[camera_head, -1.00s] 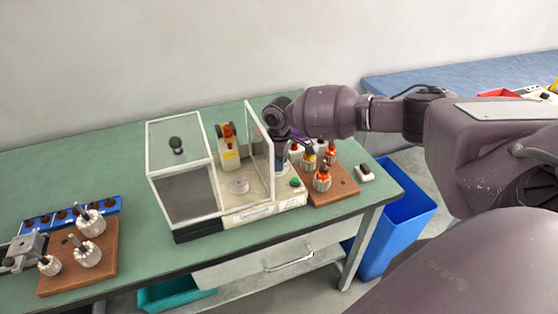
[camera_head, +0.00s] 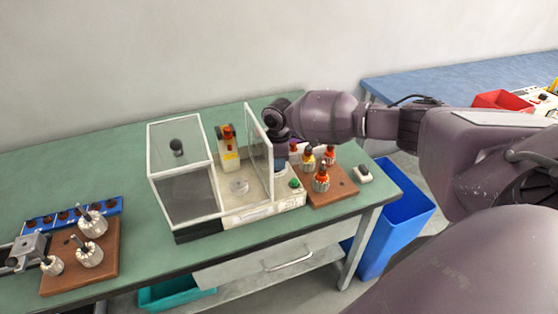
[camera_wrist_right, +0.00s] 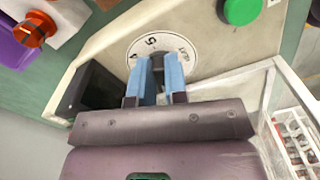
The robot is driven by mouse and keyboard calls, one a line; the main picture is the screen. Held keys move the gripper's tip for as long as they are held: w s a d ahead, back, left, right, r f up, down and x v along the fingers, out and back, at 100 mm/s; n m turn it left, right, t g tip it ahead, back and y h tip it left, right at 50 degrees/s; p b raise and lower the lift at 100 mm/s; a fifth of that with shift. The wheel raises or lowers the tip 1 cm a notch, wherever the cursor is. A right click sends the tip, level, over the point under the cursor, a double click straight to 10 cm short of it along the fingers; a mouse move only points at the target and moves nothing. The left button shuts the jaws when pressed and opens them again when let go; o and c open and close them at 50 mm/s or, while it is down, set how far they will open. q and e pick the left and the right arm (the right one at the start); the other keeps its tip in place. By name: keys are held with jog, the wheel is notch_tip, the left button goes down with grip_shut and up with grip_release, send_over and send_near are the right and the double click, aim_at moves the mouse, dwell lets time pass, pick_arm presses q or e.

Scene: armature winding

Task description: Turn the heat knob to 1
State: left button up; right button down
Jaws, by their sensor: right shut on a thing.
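The heat knob (camera_wrist_right: 157,68) is a small dark knob in the right wrist view, standing on a round white dial (camera_wrist_right: 166,42) with black numbers. A 5 shows near its top; other marks are partly hidden, and I cannot tell which number the knob points to. My right gripper (camera_wrist_right: 157,73) has its two blue fingers closed on both sides of the knob. In the head view my right gripper (camera_head: 279,152) is at the right side of the winding machine (camera_head: 248,213), beside its clear open door. The knob is hidden there. My left gripper is not in view.
A green button (camera_wrist_right: 241,10) is beside the dial. A clear door panel (camera_head: 258,150) stands just left of my right gripper. A wooden board (camera_head: 340,190) with orange-topped armatures is to the right. Another wooden board (camera_head: 107,262) with armatures is at the left.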

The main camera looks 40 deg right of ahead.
jog(key=n, duration=0.2)
jog(key=shift+w+n, duration=0.1)
jog(key=shift+n, duration=0.3)
jog(key=shift+w+n, duration=0.15)
jog(key=shift+n, duration=1.35)
jog(key=c, duration=1.1)
grip_release()
jog(key=shift+c, duration=0.2)
notch_tip(320, 180, up, 11)
jog(key=p, duration=0.1)
jog(key=shift+f, duration=0.15)
